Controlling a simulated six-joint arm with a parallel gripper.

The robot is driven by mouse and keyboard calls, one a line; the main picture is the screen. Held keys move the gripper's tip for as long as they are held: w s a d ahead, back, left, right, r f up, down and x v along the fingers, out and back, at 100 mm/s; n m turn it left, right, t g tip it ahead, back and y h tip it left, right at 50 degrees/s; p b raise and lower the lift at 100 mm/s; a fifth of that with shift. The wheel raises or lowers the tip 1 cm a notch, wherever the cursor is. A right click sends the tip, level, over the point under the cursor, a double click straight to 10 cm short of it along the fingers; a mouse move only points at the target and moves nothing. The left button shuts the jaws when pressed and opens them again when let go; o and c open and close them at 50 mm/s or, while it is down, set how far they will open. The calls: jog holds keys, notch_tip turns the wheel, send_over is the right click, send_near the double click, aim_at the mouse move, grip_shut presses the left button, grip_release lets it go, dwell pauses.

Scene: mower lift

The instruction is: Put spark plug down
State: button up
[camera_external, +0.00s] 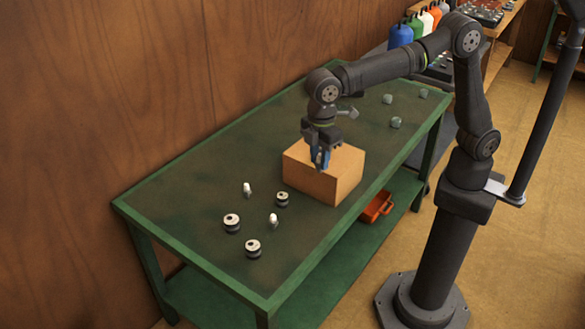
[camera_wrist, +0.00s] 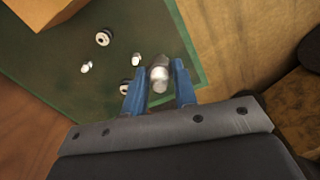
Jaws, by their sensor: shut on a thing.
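My gripper (camera_external: 320,160) has blue fingers and is above the table, overlapping the cardboard box in the external view. In the wrist view the fingers (camera_wrist: 157,84) are shut on a silver-white spark plug (camera_wrist: 159,74), held clear of the table. In the external view the held plug is hidden by the fingers. Two more small white spark plugs (camera_external: 247,189) (camera_external: 273,220) stand on the green table (camera_external: 190,200). They also show in the wrist view (camera_wrist: 87,67) (camera_wrist: 136,59).
A cardboard box (camera_external: 338,178) sits mid-table. Round black-and-white parts (camera_external: 231,223) (camera_external: 253,249) (camera_external: 282,199) stand around the plugs. Small grey-green parts (camera_external: 396,122) lie at the far end. An orange bin (camera_external: 377,206) is on the lower shelf. The table's near-left end has bare room.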

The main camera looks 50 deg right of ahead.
jog(key=r, duration=0.5)
jog(key=shift+w+d, duration=0.25)
jog(key=shift+d, duration=0.1)
jog(key=w+d+m, duration=0.3)
jog(key=d+m, duration=0.1)
jog(key=d, duration=0.7)
jog(key=w+d+m, duration=0.3)
jog(key=d, duration=0.9)
jog(key=w+d+m, duration=0.3)
jog(key=d+m, duration=0.1)
jog(key=d, duration=0.7)
jog(key=a+f, duration=0.3)
jog(key=f, duration=0.1)
jog(key=a+f, duration=0.7)
jog(key=f, duration=0.1)
jog(key=shift+w+a, duration=0.2)
jog(key=shift+a, duration=0.05)
jog(key=shift+a+f, duration=0.25)
jog(key=shift+a, duration=0.1)
jog(key=shift+f, duration=1.9)
jog(key=shift+f, duration=0.15)
